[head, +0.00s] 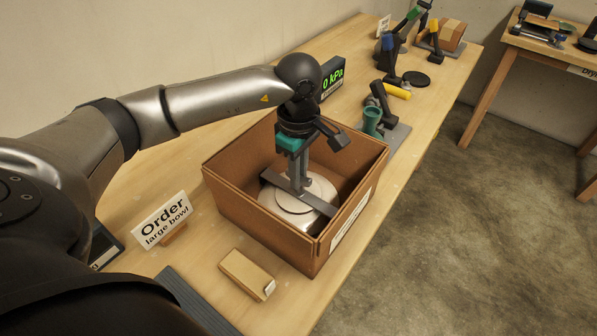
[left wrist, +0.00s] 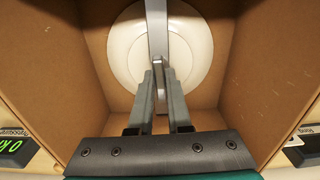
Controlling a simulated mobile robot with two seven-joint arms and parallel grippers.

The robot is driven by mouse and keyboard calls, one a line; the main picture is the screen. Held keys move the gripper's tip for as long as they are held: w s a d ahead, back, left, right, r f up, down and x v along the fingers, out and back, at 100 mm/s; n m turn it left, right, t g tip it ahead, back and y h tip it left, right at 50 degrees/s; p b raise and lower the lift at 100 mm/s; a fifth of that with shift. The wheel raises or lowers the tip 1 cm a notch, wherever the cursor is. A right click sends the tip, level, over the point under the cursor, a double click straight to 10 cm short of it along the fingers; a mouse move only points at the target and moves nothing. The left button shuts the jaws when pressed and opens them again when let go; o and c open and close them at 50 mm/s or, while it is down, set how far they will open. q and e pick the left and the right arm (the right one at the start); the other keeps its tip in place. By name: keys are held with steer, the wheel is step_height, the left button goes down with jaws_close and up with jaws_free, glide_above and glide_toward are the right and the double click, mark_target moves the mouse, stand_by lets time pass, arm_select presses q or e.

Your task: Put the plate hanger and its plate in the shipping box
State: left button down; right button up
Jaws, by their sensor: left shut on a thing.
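The shipping box (head: 240,213) is an open brown carton on the wooden table, with a white label on its right side. My left gripper (head: 302,182) reaches down into it from above. It is shut on the grey plate hanger (head: 321,205), whose long bar lies across the top of the white round plate (head: 282,204). In the left wrist view, the fingers close on the hanger bar (left wrist: 157,22), with the plate (left wrist: 123,48) behind it between the brown box walls. I cannot tell whether the plate touches the box floor. My right gripper is not in view.
An order sign (head: 163,220) reading "large bowl" stands left of the box. A small cardboard block (head: 246,273) lies in front. A pressure display (head: 332,82), a green cup (head: 372,121) and a yellow cylinder (head: 397,91) are behind. Open floor lies to the right.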

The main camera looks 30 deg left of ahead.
arm_select(q)
steer(key=c, duration=0.8)
jaws_free()
